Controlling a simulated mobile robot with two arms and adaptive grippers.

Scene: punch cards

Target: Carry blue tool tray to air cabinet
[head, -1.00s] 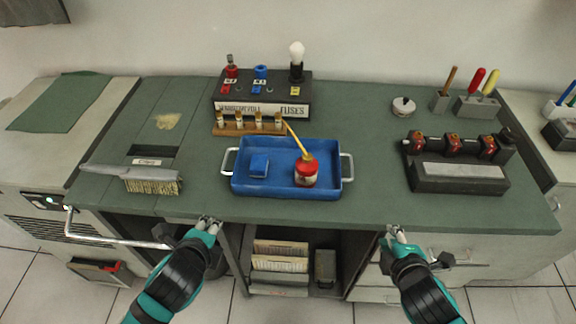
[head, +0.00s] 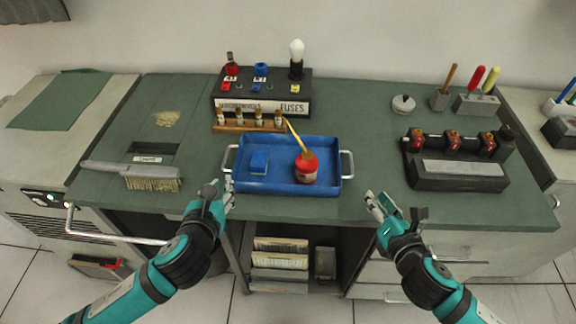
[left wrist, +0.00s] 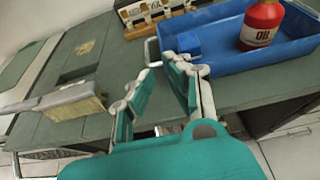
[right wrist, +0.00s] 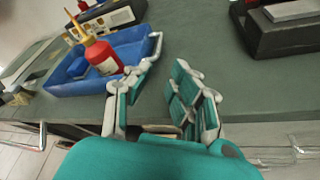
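The blue tool tray (head: 287,183) sits on the green bench top, with a metal handle at each short end. It holds a red oil can (head: 306,168) with a yellow spout and a small blue block (head: 259,162). My left gripper (head: 224,190) is open and empty, just in front of the tray's left handle (head: 228,160). My right gripper (head: 371,199) is open and empty, to the front right of the right handle (head: 347,164). The right handle also shows in the right wrist view (right wrist: 156,45). Neither gripper visibly touches the tray. I cannot tell which unit is the air cabinet.
A wire brush (head: 135,175) lies on the left of the bench. A rack of small bottles (head: 248,126) and a fuse block (head: 262,100) stand behind the tray. A black-based stone holder (head: 457,180) is at right. A lower unit with a green mat (head: 60,100) adjoins the left end.

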